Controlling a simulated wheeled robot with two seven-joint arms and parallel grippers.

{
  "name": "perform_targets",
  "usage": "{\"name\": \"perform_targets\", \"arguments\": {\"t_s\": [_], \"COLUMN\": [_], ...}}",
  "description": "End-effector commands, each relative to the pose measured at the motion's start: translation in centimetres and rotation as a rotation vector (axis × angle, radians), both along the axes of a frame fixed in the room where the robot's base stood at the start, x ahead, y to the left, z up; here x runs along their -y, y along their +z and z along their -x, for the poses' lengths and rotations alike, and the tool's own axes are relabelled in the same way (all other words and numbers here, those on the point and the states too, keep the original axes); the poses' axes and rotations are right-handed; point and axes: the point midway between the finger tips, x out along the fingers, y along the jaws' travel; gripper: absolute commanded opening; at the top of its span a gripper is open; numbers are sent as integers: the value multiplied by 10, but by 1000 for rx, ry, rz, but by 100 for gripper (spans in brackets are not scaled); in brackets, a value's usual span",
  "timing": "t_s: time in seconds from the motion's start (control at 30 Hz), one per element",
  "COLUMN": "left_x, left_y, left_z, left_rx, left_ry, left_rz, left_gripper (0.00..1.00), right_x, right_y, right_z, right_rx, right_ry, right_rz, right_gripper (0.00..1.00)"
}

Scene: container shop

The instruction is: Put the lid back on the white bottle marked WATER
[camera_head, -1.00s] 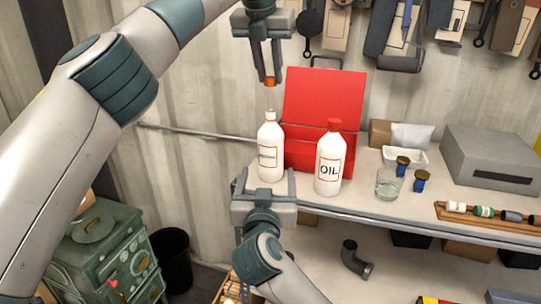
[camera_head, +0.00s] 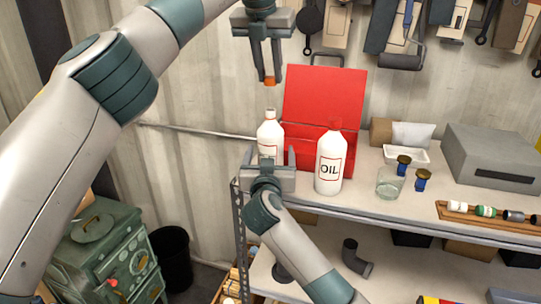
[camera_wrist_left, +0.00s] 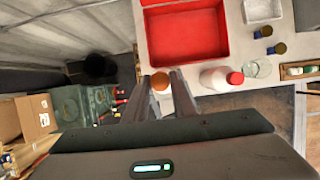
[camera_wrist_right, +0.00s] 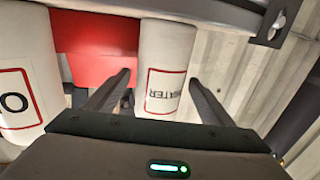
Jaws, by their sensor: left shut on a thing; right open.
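The white bottle marked WATER (camera_head: 268,138) stands upright without a lid at the left end of the workbench shelf. In the right wrist view the WATER bottle (camera_wrist_right: 166,70) stands between the two open fingers. My right gripper (camera_head: 268,168) is open around its lower part from the front; contact cannot be told. My left gripper (camera_head: 269,82) is shut on an orange lid (camera_head: 269,80), held in the air above the bottle's neck with a gap. The lid (camera_wrist_left: 161,82) also shows between the fingertips in the left wrist view.
A white OIL bottle (camera_head: 330,165) with a red cap stands just right of the WATER bottle. An open red toolbox (camera_head: 325,95) is behind both. A glass (camera_head: 390,183) and a grey box (camera_head: 490,158) stand farther right.

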Motion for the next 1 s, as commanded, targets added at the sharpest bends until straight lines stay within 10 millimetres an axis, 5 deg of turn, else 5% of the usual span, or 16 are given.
{"name": "perform_targets", "arguments": {"t_s": [0.43,0.47,0.7,1.0], "left_x": [0,0,0,-1], "left_y": [0,0,0,-16], "left_z": [0,0,0,0], "left_rx": [0,0,0,1], "left_ry": [0,0,0,-2], "left_rz": [0,0,0,0], "left_gripper": [3,3,3,3], "right_x": [0,0,0,0], "right_y": [0,0,0,0], "right_z": [-9,-9,-9,-9], "right_rx": [-1,-1,-1,-1], "right_ry": [0,0,0,0], "right_rz": [-1,-1,-1,-1], "right_gripper": [76,74,16,13]}}
